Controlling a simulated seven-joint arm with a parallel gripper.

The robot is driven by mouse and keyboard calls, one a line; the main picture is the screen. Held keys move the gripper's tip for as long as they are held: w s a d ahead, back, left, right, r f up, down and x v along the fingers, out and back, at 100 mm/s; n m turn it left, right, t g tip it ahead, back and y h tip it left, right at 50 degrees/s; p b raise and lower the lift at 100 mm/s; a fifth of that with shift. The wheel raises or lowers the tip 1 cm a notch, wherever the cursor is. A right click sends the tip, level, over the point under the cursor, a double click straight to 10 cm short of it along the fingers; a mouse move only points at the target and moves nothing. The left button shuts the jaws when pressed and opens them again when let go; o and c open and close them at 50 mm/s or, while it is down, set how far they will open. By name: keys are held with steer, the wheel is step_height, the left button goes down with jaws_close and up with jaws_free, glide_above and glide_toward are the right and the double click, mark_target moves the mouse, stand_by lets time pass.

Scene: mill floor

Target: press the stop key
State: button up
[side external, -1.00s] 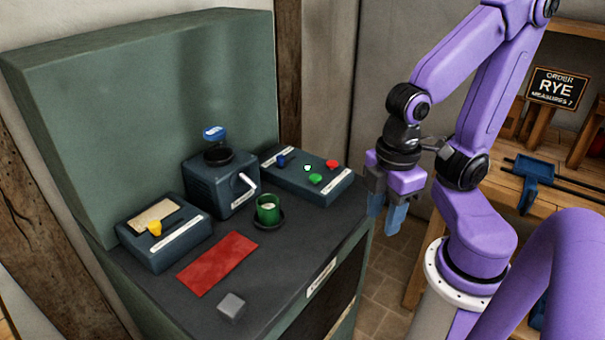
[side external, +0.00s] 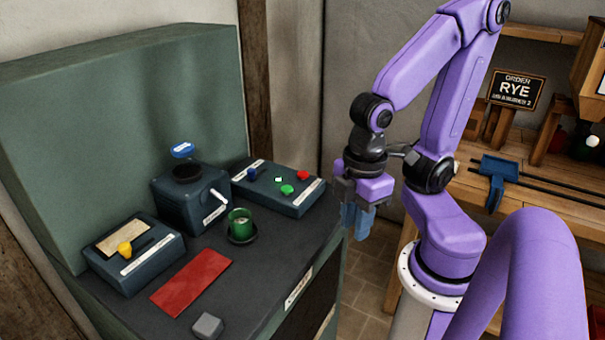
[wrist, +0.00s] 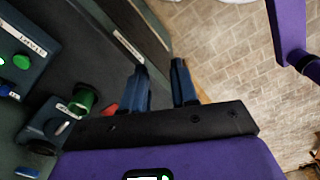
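A dark blue control box (side external: 280,190) sits at the back right of the cabinet top. It carries a red button (side external: 303,175), a green button (side external: 287,190) and a blue knob (side external: 251,174); its label is too small to read, so I cannot tell which is the stop key. My gripper (side external: 357,228) hangs to the right of the box, beyond the cabinet edge, touching nothing. In the wrist view its blue fingers (wrist: 160,68) are apart with nothing between them. The green button (wrist: 21,62) shows at the left there; the red one is out of that view.
A mill (side external: 190,200) with a white crank stands left of the box, with a green cup (side external: 240,224) beside it. A red mat (side external: 192,282), a grey block (side external: 207,326) and a box with a yellow knob (side external: 135,258) lie nearer. A wooden bench (side external: 540,180) stands right.

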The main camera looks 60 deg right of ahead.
jaws_close()
stand_by(1.5)
